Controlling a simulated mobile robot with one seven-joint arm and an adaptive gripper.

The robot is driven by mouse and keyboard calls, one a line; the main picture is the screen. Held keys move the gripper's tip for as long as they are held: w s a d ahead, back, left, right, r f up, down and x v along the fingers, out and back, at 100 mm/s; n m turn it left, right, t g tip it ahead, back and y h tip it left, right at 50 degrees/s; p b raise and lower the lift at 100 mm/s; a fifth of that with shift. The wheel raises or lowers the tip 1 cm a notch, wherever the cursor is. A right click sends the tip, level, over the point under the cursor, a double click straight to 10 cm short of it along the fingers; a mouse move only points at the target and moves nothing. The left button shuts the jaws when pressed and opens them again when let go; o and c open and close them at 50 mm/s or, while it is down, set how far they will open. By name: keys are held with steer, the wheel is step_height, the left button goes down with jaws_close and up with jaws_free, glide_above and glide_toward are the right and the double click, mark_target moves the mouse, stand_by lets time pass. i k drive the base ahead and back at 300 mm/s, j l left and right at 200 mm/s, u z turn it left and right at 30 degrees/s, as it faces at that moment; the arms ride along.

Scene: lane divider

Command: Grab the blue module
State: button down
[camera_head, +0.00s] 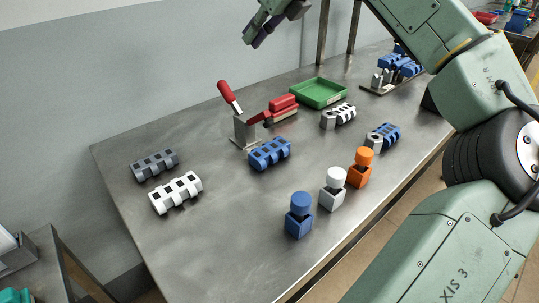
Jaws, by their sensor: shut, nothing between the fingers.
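A blue ribbed module (270,153) with dark square openings lies near the middle of the grey metal table (230,235), just in front of a clamp with a red handle. A second blue ribbed module (389,132) with a grey end piece lies further right. A blue block with a round top (299,215) stands upright near the front edge. My gripper (254,38) is at the top of the picture, high above the table's back edge. It is shut, empty and apart from all the modules.
The red-handled clamp (243,127) stands behind the middle module. Grey (154,164) and white (176,193) ribbed modules lie left. White (333,190) and orange (360,168) blocks stand in front. A green tray (319,93) is behind. The table's front left is clear.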

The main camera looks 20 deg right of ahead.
mark_target(270, 153)
steer(key=k+l, duration=0.85)
